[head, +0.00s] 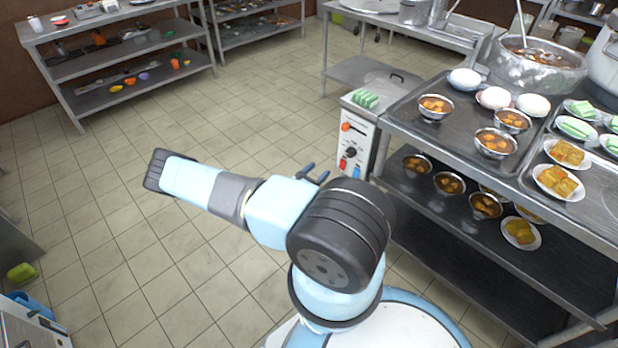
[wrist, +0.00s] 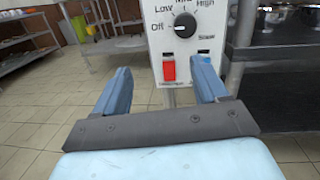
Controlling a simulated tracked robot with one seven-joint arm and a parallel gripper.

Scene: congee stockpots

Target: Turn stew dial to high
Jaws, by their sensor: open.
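The stew dial (wrist: 185,25) is a round black knob on a white control panel (wrist: 152,15), with Off, Low and High printed around it and a label that looks like Stew at its lower right. I cannot tell for sure where its pointer is set. A red switch (wrist: 168,69) sits below it. In the head view the dial (head: 351,152) is on the front of the white unit (head: 363,122). My gripper (wrist: 160,68) is open and empty, its blue fingers pointing at the panel, below the dial and apart from it. In the head view my gripper (head: 314,172) is partly hidden by my arm.
A steel table (head: 465,150) with bowls and plates stands right of the unit, with a lower shelf (head: 450,225) of more bowls. A large stockpot (head: 510,72) is at the back. Shelving (head: 120,50) stands far left.

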